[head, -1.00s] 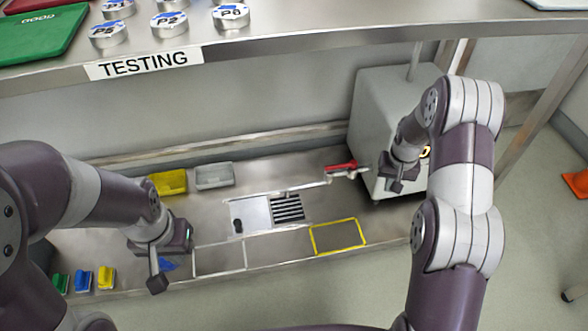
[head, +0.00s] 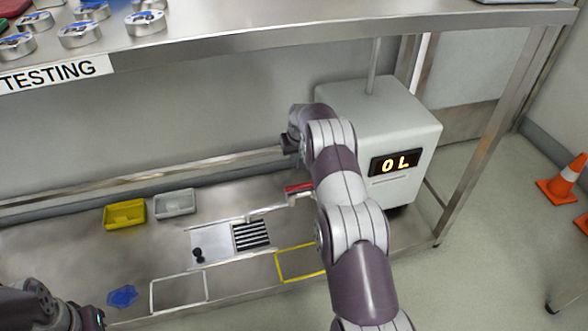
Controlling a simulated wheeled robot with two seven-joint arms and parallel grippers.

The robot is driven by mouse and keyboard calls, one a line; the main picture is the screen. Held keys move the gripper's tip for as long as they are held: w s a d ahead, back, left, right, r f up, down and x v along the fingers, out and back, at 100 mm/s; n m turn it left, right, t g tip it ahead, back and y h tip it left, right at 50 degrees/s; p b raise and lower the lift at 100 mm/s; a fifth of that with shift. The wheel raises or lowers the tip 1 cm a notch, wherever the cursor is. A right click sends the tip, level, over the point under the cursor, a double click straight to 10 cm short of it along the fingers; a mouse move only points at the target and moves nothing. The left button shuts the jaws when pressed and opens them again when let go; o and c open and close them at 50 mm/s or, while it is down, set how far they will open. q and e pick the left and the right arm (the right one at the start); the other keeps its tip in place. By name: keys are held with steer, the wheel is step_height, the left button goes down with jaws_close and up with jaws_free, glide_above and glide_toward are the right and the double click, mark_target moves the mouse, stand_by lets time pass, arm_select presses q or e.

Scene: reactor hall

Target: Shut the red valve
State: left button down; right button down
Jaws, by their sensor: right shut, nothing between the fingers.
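The red valve handle (head: 298,187) sits low on the left side of the white box-shaped tank (head: 408,125), partly hidden by my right arm. It lies roughly level, on a pale pipe fitting. My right gripper (head: 289,144) is shut and empty. In the picture it is above the red handle, by the tank's left side, apart from the handle. Its fingers are small and partly hidden by my wrist. Of my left gripper (head: 90,318) only a part shows at the bottom left edge; its fingers are out of the picture.
The tank's display (head: 395,162) reads "0 L". The lower shelf holds a yellow bin (head: 125,214), a grey bin (head: 174,203), a striped grate (head: 251,235) and a blue splat (head: 122,296). The upper shelf edge (head: 250,44) overhangs. Orange cones (head: 562,182) stand on the floor at right.

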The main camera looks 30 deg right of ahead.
mark_target(301, 187)
step_height(301, 187, down, 9)
steer(key=b, duration=0.7)
steer(key=shift+s+f+b, duration=0.15)
steer(key=shift+s+b, duration=0.15)
steer(key=shift+s, duration=0.15)
steer(key=shift+a, duration=0.1)
